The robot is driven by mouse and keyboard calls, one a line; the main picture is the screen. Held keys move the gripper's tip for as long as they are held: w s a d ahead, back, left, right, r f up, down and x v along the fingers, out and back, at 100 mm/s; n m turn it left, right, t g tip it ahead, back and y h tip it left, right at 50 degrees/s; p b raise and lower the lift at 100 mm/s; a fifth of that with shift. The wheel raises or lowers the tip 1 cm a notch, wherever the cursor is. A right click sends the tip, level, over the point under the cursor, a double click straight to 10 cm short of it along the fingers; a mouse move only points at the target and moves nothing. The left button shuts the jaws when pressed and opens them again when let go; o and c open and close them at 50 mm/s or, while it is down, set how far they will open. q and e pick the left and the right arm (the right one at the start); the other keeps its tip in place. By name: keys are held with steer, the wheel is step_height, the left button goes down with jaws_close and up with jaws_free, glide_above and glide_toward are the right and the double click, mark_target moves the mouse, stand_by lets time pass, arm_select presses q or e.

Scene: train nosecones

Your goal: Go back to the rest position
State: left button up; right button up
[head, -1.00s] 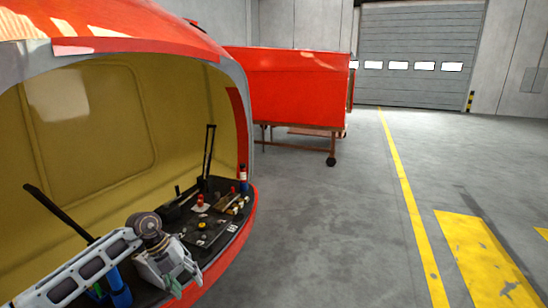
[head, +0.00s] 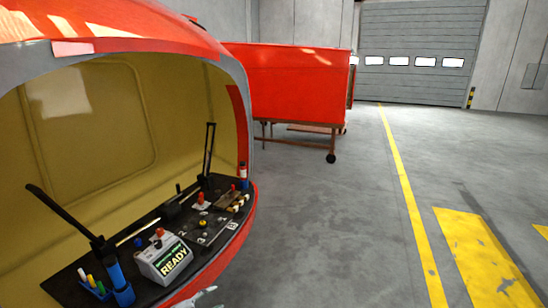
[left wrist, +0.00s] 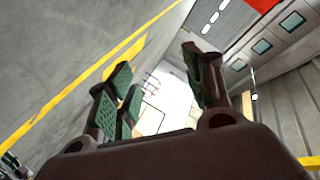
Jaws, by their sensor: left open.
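My left gripper (left wrist: 160,88) is open and empty in the left wrist view, its green-padded fingers spread apart. Behind them are grey floor, a yellow line and wall windows. In the head view only a small grey tip of my left gripper (head: 207,296) shows at the bottom edge, in front of the red nosecone (head: 236,222). It looks apart from the console, with nothing held. My right gripper is in neither view.
Inside the nosecone, a black console (head: 150,226) carries a grey box marked READY (head: 165,260), a blue pen holder (head: 95,290), levers and small knobs. A red wheeled body (head: 298,88) stands behind. The floor (head: 330,230) at right is clear.

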arm_select(q)
steer(key=s+a+f+n+y, duration=0.3)
steer(key=s+f+n, duration=0.1)
steer(key=s+f, duration=0.4)
steer(key=s+a+f+n+g+y, duration=0.1)
steer(key=s+a+f+n+y, duration=0.3)
steer(key=f, duration=0.6)
steer(key=s+a+f+n+y, duration=0.2)
steer(key=s+a+f+n, duration=0.1)
steer(key=s+f, duration=0.55)
steer(key=s+f+n+g+y, duration=0.1)
steer(key=s+f, duration=0.3)
steer(key=s, duration=0.7)
steer(key=s+f+n+g+p, duration=0.1)
steer(key=s+f+g, duration=0.3)
steer(key=s, duration=0.7)
steer(key=s+f+n+g+y, duration=0.1)
steer(key=s+f, duration=0.4)
steer(key=s, duration=0.6)
steer(key=shift+s+d+n+g+y, duration=0.25)
steer(key=shift+n+g, duration=0.35)
steer(key=shift+g, duration=0.6)
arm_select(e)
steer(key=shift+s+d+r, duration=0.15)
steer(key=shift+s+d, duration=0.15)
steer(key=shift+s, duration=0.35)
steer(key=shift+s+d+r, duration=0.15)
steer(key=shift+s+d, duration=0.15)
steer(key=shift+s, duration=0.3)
